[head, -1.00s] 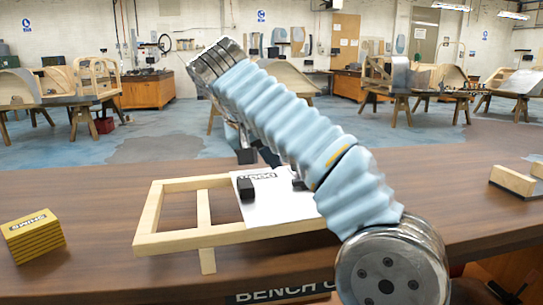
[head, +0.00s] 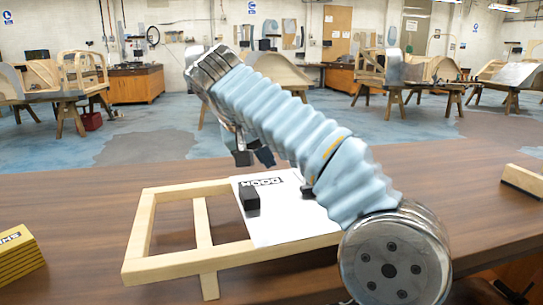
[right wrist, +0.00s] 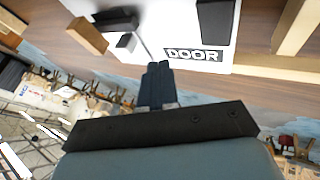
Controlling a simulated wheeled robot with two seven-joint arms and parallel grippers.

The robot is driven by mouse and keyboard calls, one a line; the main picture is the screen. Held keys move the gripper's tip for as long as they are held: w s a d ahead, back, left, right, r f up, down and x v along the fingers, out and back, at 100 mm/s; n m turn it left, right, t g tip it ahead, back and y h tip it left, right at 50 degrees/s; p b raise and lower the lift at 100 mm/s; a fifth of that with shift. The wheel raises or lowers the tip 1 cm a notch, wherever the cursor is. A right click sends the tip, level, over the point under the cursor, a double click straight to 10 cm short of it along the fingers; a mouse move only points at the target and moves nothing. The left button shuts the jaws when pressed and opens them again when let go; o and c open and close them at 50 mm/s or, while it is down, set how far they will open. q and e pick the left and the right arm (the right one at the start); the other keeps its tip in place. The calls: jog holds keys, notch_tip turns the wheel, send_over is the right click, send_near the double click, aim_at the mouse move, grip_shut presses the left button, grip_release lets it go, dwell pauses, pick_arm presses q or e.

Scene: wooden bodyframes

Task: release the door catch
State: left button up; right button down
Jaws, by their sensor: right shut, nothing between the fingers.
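A pale wooden door frame (head: 203,222) lies on the bench with a white panel (head: 290,219) labelled DOOR. A black block (head: 250,196), which looks like the catch, sits on the panel's left part. A black block (right wrist: 115,18) and a thin grey rod also show on the panel in the right wrist view. My right gripper (head: 254,157) hangs above the panel's far edge, apart from the black block. Its dark fingers (right wrist: 157,82) are together and empty, near the DOOR label. My arm hides part of the panel. My left gripper is out of view.
A yellow shims box (head: 17,256) stands at the bench's left. A wooden block (head: 522,182) lies at the right. Wooden bodyframes on trestles stand far behind.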

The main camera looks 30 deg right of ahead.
jog(key=b+x, duration=0.1)
jog(key=x, duration=0.6)
jog(key=shift+d+f, duration=0.15)
jog(key=shift+f, duration=0.1)
jog(key=d, duration=0.2)
jog(key=shift+s+d+r, duration=0.15)
jog(key=shift+s+d, duration=0.15)
jog(key=shift+d, duration=0.65)
jog(key=shift+s, duration=0.1)
